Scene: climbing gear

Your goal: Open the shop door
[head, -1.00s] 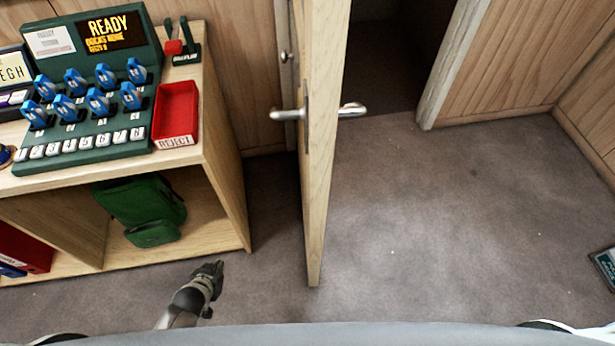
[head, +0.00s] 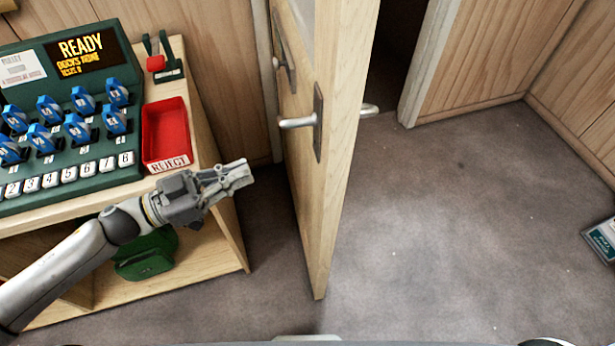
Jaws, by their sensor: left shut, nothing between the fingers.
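The wooden shop door (head: 340,170) stands ajar in the middle of the head view, its edge turned toward me. A silver lever handle (head: 298,123) sticks out from its left face, and part of the handle on the other side (head: 369,110) shows to the right. The dark doorway (head: 392,55) is open behind the door. My left gripper (head: 240,174) is shut and empty, in front of the shelf unit and to the left of the door, apart from the handle. My right gripper is not in view.
A wooden shelf unit (head: 228,215) at the left carries a green panel (head: 62,150) with blue devices and a red reject tray (head: 164,130). A green bag (head: 146,255) sits on its lower shelf. Carpet (head: 450,220) right of the door is clear, except for a sign (head: 603,238) at the right edge.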

